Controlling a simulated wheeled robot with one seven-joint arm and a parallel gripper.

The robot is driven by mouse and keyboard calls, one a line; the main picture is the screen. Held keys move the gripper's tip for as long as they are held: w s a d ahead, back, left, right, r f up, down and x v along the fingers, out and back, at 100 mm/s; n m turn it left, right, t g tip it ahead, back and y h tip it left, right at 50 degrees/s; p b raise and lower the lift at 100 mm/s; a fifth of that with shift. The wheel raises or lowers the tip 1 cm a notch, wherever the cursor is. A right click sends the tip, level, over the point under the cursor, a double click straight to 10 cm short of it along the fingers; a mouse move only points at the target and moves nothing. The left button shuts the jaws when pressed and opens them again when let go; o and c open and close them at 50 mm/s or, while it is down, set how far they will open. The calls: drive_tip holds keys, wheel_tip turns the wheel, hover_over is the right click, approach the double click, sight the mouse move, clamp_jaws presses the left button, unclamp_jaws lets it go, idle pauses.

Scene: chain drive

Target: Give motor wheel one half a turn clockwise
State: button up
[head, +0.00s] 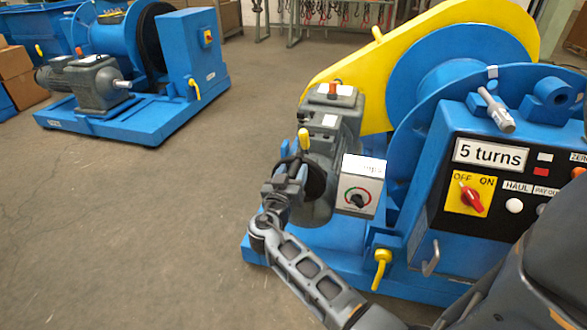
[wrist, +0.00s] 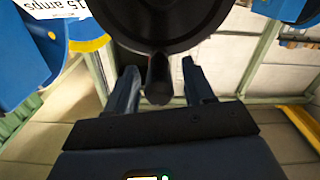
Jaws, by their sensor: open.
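The motor wheel is a black round wheel (head: 315,181) on the end of the grey motor (head: 330,135) of the near winch. My gripper (head: 289,167) is at the wheel's left side in the head view and covers part of it. In the wrist view the wheel (wrist: 170,22) fills the top middle, and a short black knob (wrist: 158,80) sticks out from it toward me. My gripper (wrist: 160,80) is open, with one finger on each side of the knob. Gaps show between the knob and both fingers.
The blue winch panel reads "5 turns" (head: 491,154). A second blue winch (head: 130,120) stands at the back left. The floor on the left is clear.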

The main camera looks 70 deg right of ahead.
drive_tip(key=shift+d, duration=1.25)
clamp_jaws()
